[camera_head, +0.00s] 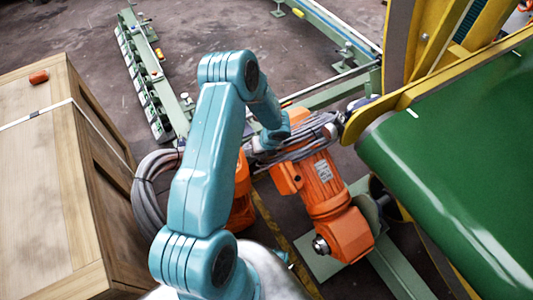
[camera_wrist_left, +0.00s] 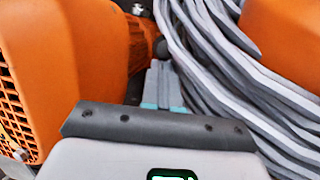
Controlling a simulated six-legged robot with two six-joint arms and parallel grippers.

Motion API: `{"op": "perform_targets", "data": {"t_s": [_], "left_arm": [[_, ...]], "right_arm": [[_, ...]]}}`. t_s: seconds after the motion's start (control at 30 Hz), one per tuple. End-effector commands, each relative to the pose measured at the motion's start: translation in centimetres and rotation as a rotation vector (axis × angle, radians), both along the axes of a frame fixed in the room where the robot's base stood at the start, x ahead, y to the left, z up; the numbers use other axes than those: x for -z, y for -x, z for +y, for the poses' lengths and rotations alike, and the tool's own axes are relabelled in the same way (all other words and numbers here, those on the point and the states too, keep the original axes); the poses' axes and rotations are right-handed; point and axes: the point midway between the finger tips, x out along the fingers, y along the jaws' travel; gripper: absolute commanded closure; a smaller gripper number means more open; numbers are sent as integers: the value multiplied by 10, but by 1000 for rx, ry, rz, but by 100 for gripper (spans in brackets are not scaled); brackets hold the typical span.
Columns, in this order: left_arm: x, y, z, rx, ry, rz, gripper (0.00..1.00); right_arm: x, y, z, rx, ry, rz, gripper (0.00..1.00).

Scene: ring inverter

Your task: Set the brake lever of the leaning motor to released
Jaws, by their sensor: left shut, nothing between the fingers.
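An orange motor (camera_head: 325,190) lies tilted at centre right in the head view, with grey cables across its upper end. A second orange body (camera_head: 240,200) shows partly behind my left arm. In the wrist view, a vented orange housing (camera_wrist_left: 60,70) is at the left and another orange surface (camera_wrist_left: 290,35) is at the upper right. I cannot make out a brake lever in either view. My left gripper (camera_wrist_left: 163,85) is shut and empty, between the vented housing and the grey cables. In the head view, its fingertips are hidden beside the cables. My right gripper is not in view.
Grey cables (camera_wrist_left: 225,75) crowd the left gripper's right side. A wooden crate (camera_head: 35,190) stands at the left. A green conveyor belt (camera_head: 460,150) with a yellow frame bounds the right. The far floor (camera_head: 225,25) is largely clear.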

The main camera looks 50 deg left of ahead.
Motion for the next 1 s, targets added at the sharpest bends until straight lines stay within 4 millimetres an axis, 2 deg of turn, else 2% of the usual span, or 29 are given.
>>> {"op": "perform_targets", "data": {"t_s": [0.87, 1.0], "left_arm": [[-5, 3, 6, -12, -8, -4, 100], [-19, -2, 1, -9, -9, -6, 100]], "right_arm": [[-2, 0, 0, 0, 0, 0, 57], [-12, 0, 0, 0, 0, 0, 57]]}}
